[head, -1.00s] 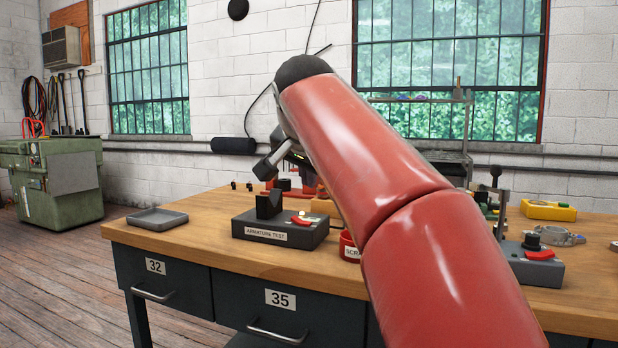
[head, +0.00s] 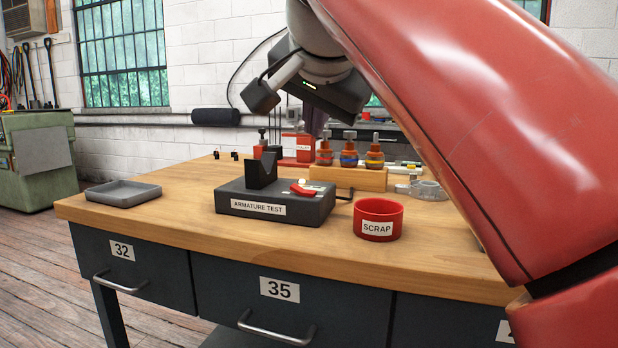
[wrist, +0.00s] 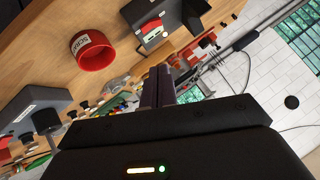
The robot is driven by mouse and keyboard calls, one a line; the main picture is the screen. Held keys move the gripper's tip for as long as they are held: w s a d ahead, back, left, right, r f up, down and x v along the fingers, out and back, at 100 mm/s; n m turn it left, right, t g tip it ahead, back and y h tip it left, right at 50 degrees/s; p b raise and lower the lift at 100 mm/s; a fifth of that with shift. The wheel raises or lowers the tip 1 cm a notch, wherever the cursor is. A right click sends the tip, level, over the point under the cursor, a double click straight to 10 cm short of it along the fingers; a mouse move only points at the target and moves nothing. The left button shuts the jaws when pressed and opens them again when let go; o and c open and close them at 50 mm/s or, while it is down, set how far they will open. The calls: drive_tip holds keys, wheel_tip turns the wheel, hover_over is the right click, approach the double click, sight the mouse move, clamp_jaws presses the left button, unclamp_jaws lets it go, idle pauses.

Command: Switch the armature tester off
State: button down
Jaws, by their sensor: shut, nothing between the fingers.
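The armature tester (head: 230,205) is a dark grey box labelled "ARMATURE TEST" on the wooden bench, with a black V-shaped block on top. Its red switch (head: 303,189) is on the top right, beside a small pale lamp (head: 302,181); I cannot tell whether the lamp is lit. The tester also shows at the top of the wrist view (wrist: 134,12), with its red switch (wrist: 152,25). My gripper (head: 316,128) is shut and empty, pointing down above and behind the tester, apart from it. Its closed fingers show in the wrist view (wrist: 158,75).
A red scrap cup (head: 378,222) stands right of the tester, and a grey tray (head: 123,193) stands left. Another labelled grey box (wrist: 35,105) shows in the wrist view. Bench front is clear.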

drive_tip(key=b, duration=0.2)
hover_over(299, 187)
drive_tip(key=s+d, duration=0.2)
drive_tip(key=s, duration=0.2)
wheel_tip(299, 187, down, 7)
drive_tip(key=shift+w+a+f+b, duration=0.2)
drive_tip(key=shift+a+f+b, duration=0.15)
drive_tip(key=shift+f, duration=0.15)
drive_tip(key=shift+w+a+f+b, duration=0.2)
drive_tip(key=shift+f+b, duration=0.15)
drive_tip(key=shift+f, duration=0.15)
drive_tip(key=shift+w+a+f, duration=0.1)
drive_tip(key=shift+a+f, duration=0.2)
drive_tip(key=shift+f, duration=0.25)
